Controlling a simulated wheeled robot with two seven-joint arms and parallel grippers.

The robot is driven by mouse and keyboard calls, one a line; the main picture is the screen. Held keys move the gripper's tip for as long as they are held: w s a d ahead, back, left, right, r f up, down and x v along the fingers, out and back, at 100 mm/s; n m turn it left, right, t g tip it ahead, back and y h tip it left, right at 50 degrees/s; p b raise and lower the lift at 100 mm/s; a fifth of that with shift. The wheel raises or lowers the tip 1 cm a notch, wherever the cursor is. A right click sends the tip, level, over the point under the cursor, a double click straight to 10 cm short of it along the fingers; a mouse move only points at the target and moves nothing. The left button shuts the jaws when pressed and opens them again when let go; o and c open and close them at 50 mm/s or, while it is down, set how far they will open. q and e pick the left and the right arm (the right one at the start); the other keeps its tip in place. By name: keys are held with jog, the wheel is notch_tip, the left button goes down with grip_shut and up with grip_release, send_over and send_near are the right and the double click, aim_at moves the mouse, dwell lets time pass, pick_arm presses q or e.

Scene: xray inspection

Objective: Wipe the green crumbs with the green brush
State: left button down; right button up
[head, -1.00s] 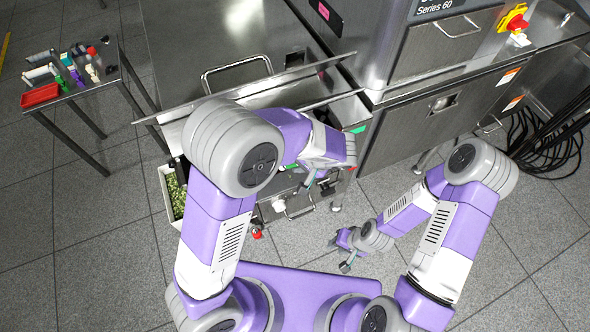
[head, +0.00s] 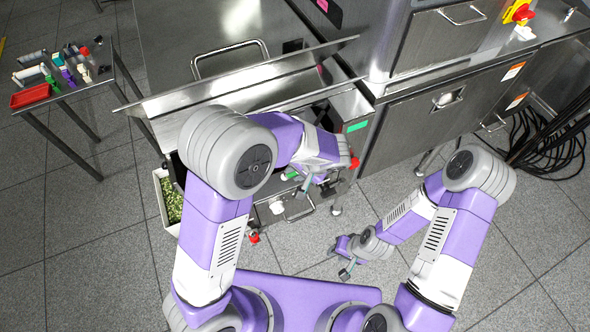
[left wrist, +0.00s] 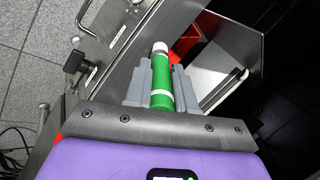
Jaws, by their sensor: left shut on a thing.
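In the left wrist view, a green cylinder with a white end and white bands, which looks like the green brush's handle (left wrist: 161,78), is gripped between the grey fingers of my left gripper (left wrist: 161,88). Its bristles are not seen. In the head view my left gripper (head: 306,186) is low in front of the steel cabinet, with a bit of green beside it. My right gripper (head: 347,270) hangs low over the floor, apart from everything; its jaw gap is too small to judge. I cannot make out green crumbs on a surface; the cabinet's inside is partly hidden by my left arm.
A white bin (head: 161,207) with green and pale bits stands left of my left arm. The steel cabinet has a raised panel (head: 265,75). A side table (head: 95,83) at upper left holds a red tray (head: 30,96) and several small items. Black cables (head: 545,145) lie at right.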

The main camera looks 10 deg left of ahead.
pick_arm(q)
jog(key=shift+d, duration=0.15)
dwell(0.4)
jog(key=shift+d, duration=0.8)
jog(key=shift+f+b, duration=0.4)
dwell(0.3)
jog(key=shift+b, duration=0.75)
dwell(2.8)
jog(key=shift+w+a, duration=0.1)
jog(key=shift+w+a+f, duration=0.1)
jog(key=shift+w+a, duration=0.1)
jog(key=shift+a, duration=0.3)
jog(key=shift+w+a, duration=0.15)
jog(key=shift+a, duration=0.3)
jog(key=shift+d, duration=0.2)
